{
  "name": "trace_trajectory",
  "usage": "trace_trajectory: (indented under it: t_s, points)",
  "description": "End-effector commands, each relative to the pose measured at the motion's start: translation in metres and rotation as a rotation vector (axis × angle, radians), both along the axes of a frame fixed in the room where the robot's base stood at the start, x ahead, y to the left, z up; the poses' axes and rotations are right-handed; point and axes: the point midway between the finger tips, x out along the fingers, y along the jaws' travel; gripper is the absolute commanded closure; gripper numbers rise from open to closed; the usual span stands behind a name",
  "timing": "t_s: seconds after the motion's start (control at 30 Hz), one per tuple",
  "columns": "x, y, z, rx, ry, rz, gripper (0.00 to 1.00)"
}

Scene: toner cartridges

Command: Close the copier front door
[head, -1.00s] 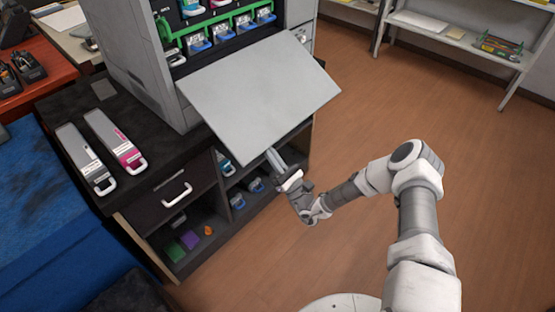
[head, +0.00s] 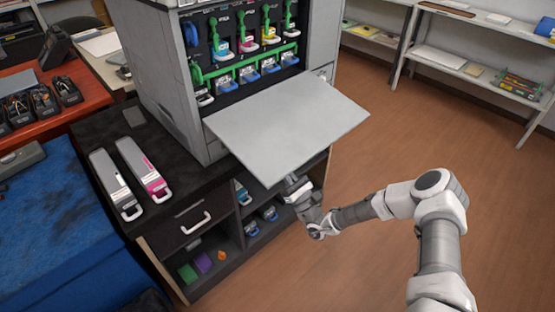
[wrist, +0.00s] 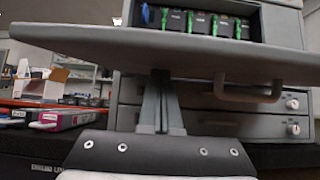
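The copier front door (head: 287,122) is a flat grey panel hanging open, folded down and out from the copier (head: 165,75), nearly level. In the wrist view the door (wrist: 190,48) spans the top, seen edge-on from slightly below, with a handle (wrist: 246,93) on its underside. My gripper (head: 294,183) is under the door's outer part; its fingertips are hidden by the panel in the head view. In the wrist view its two fingers (wrist: 161,80) are together, with nothing between them, tips at the door's underside. I cannot tell whether they touch it.
Inside the copier are several coloured toner cartridges and green levers (head: 245,68). A black cabinet (head: 190,222) stands below. Two cartridges (head: 140,168) lie on its top at left. A shelf (head: 470,65) stands at the back right. The floor (head: 410,140) at right is clear.

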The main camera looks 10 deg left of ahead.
Motion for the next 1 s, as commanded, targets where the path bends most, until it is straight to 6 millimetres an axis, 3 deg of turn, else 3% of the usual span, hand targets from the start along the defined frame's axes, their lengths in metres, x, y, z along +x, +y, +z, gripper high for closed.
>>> trace_trajectory:
  t_s: [0.27, 0.6, 1.0]
  points:
    - [-0.001, -0.001, 0.008, 0.003, -0.002, 0.000, 1.00]
    - [-0.008, -0.011, 0.058, 0.005, -0.002, 0.000, 1.00]
    - [-0.009, -0.012, 0.061, 0.004, -0.002, -0.001, 1.00]
